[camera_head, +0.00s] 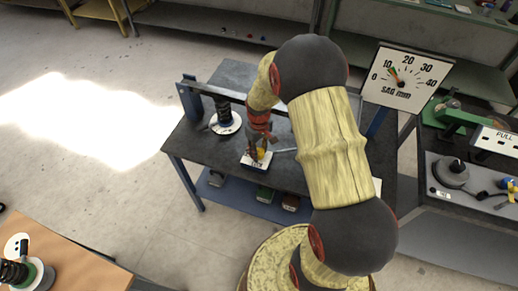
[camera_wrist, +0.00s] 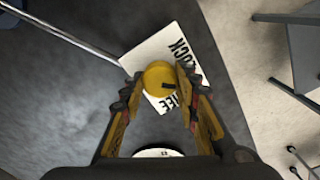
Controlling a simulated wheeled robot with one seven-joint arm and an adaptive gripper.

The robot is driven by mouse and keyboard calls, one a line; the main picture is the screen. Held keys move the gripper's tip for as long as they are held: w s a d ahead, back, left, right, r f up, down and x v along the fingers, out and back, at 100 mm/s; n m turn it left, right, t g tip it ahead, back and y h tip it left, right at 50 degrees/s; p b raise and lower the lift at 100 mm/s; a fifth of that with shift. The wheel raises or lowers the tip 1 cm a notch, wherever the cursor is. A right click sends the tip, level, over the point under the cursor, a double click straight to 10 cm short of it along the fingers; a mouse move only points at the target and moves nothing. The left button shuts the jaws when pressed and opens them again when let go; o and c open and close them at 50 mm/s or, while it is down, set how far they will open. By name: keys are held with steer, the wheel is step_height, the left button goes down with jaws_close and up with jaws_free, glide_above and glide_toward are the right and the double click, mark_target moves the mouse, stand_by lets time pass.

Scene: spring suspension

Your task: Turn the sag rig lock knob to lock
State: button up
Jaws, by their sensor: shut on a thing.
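The yellow lock knob (camera_wrist: 158,76) sits on a white plate (camera_wrist: 152,50) lettered LOCK and FREE. A short dark mark on the knob's lower right side lies between the two words; I cannot tell exactly which setting it shows. My gripper (camera_wrist: 159,82) is shut on the knob, with one finger on each side of it. In the head view, the white plate (camera_head: 247,162) lies on the dark rig table (camera_head: 236,76), with my gripper (camera_head: 258,151) coming down on it from above. My fingers partly cover the knob and lettering.
A spring unit (camera_head: 224,112) stands under a bar at the table's left. A SAG mm dial (camera_head: 406,77) stands at the right; its needle is at the low end. A thin rod (camera_wrist: 65,32) runs close to the plate. A wooden bench (camera_head: 75,256) is at lower left.

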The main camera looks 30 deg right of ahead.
steer(key=n+p, duration=0.1)
steer(key=n, duration=0.3)
steer(key=shift+n, duration=0.3)
steer(key=shift+n+p, duration=0.75)
steer(key=shift+n, duration=0.95)
steer(key=o, duration=1.1)
steer(key=shift+o, duration=0.2)
step_height(320, 180, up, 12)
